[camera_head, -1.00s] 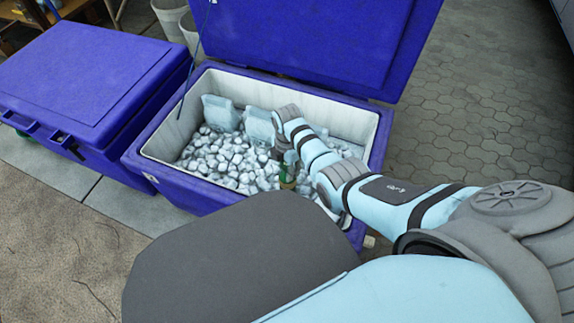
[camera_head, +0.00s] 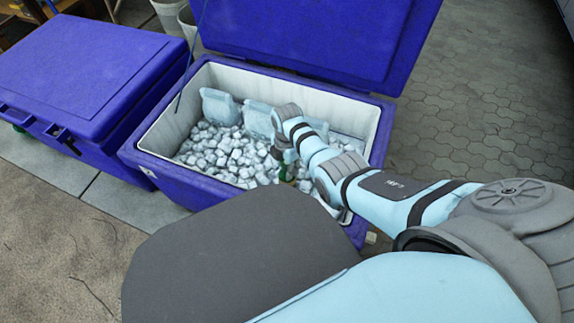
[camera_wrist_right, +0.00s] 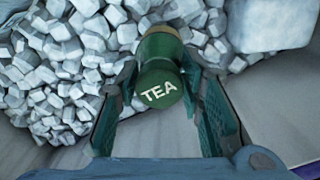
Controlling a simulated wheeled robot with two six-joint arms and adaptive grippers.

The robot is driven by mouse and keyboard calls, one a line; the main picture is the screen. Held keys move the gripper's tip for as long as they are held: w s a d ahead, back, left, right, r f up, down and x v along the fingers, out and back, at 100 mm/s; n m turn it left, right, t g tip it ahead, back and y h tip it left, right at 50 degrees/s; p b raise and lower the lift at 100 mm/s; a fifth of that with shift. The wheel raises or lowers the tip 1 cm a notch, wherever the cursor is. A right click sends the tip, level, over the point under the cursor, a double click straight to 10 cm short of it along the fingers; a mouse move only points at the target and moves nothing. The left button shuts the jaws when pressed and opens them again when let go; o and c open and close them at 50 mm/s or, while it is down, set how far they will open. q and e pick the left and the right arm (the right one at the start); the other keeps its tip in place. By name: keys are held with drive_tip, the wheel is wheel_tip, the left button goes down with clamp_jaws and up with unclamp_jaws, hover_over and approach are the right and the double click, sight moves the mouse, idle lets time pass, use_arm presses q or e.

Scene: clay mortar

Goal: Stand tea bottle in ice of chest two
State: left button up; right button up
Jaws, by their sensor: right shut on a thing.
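The tea bottle (camera_wrist_right: 160,85) is green with a brownish part beyond and "TEA" in white letters on its near end. My right gripper (camera_wrist_right: 163,88) is shut on it, with a green finger on each side. Whether the bottle touches the ice is hard to tell. My left gripper is not in view.
The open chest's blue lid (camera_head: 310,35) stands up at its back. Pale ice packs (camera_head: 220,107) lean at the inner back wall. A closed blue chest (camera_head: 80,75) stands to the left. White buckets (camera_head: 170,15) stand behind. Paving at right is clear.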

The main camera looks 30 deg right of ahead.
drive_tip(key=shift+f+b, duration=0.4)
drive_tip(key=shift+f, duration=0.05)
drive_tip(key=o, duration=1.7)
